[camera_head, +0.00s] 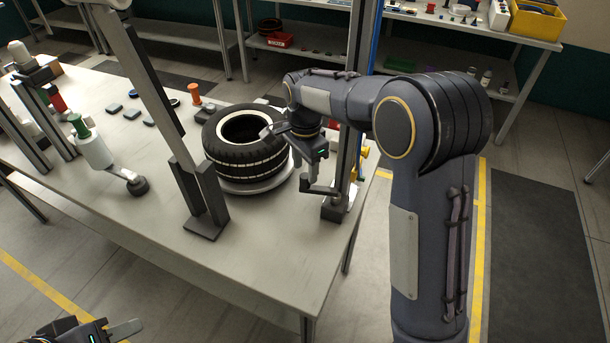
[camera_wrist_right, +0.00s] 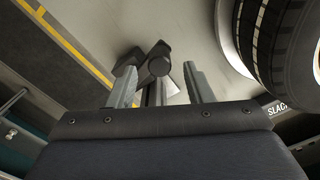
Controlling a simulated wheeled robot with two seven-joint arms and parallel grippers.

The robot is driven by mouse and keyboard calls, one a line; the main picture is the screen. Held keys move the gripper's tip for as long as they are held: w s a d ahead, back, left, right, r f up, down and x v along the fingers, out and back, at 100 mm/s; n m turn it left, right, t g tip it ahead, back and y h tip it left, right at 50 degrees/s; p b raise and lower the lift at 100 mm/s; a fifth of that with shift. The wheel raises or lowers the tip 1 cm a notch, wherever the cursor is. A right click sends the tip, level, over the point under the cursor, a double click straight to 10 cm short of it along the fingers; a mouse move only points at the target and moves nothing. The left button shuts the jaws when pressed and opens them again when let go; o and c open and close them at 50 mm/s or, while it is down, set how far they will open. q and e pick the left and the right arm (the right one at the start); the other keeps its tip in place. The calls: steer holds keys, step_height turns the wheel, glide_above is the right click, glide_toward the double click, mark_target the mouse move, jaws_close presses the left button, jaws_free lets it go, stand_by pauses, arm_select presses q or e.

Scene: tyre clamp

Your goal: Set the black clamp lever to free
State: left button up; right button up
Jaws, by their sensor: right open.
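The black clamp lever shows in the right wrist view as a dark rounded knob on a bar (camera_wrist_right: 158,66). It lies between the two grey fingertips of my right gripper (camera_wrist_right: 160,85), which are apart with a gap on each side. I cannot tell whether they touch it. In the head view my right gripper (camera_head: 313,180) points down beside the right clamp post, and hides much of the lever. The black tyre (camera_head: 218,150) lies on a round plate left of this gripper. My left gripper (camera_head: 108,331) is at the bottom left edge, partly cut off.
A grey post (camera_head: 203,195) stands in front of the tyre. Another lever with a dark knob (camera_head: 137,186) and a white bottle-like fixture (camera_head: 95,150) are on the left. The table's front (camera_head: 255,265) is clear. A label partly reading "SLAC" (camera_wrist_right: 278,107) is by the tyre.

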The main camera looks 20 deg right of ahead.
steer(key=shift+r, duration=2.05)
steer(key=shift+s+d, duration=0.1)
steer(key=s+d+r+n+t+y, duration=0.1)
steer(key=s+d+r+n+y, duration=0.2)
steer(key=s, duration=0.5)
steer(key=s+f+n+t, duration=0.1)
steer(key=s+n, duration=0.4)
steer(key=s, duration=0.5)
steer(key=s+f+n+t, duration=0.2)
steer(key=s+n, duration=0.3)
steer(key=s, duration=0.5)
steer(key=shift+s+a+t+y, duration=0.35)
steer(key=shift+a+t+y, duration=0.1)
steer(key=shift+t, duration=0.45)
steer(key=shift+c, duration=1)
